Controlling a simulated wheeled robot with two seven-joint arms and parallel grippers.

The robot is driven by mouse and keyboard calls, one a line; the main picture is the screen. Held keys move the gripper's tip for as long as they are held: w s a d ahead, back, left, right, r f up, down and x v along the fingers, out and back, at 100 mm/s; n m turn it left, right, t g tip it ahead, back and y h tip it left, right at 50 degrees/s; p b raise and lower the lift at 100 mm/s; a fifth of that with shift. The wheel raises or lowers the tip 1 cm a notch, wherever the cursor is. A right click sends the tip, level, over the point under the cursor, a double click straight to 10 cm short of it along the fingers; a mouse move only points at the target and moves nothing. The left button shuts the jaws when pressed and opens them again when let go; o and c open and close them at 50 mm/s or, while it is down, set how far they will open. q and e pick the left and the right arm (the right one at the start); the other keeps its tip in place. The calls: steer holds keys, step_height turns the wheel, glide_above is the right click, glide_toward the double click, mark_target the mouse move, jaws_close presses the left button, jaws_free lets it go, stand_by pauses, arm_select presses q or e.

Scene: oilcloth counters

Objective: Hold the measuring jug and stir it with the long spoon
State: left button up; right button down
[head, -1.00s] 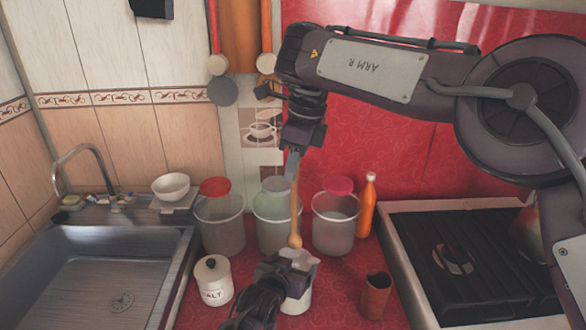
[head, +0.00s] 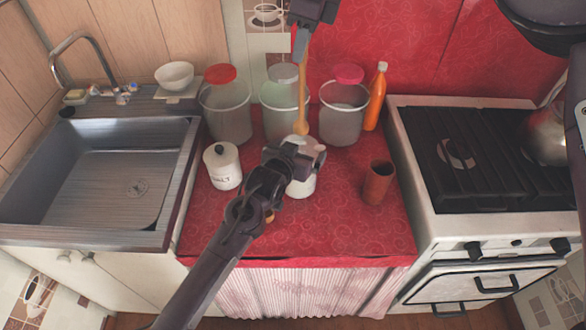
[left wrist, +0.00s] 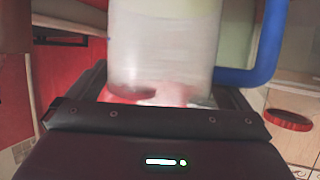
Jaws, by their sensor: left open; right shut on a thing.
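The measuring jug (head: 301,187) stands on the red counter, partly hidden by my left gripper (head: 300,156). In the left wrist view the jug (left wrist: 165,45) is cloudy and translucent with a blue handle (left wrist: 262,50), directly in front of the palm. My left gripper is open at the jug; its fingertips are hard to make out, and I cannot tell whether they touch it. My right gripper (head: 301,42) is shut on the long wooden spoon (head: 303,88). The spoon hangs upright, its bowl end (head: 300,128) down at the jug's top; I cannot tell whether it is inside.
Three lidded canisters (head: 227,115) and an orange bottle (head: 375,100) stand behind. A salt jar (head: 223,169) is left of the jug, a brown cup (head: 378,182) right. The sink (head: 95,180) is at left, the stove (head: 465,155) at right.

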arm_select(q)
steer(key=v, duration=1.2)
steer(key=shift+f, duration=0.1)
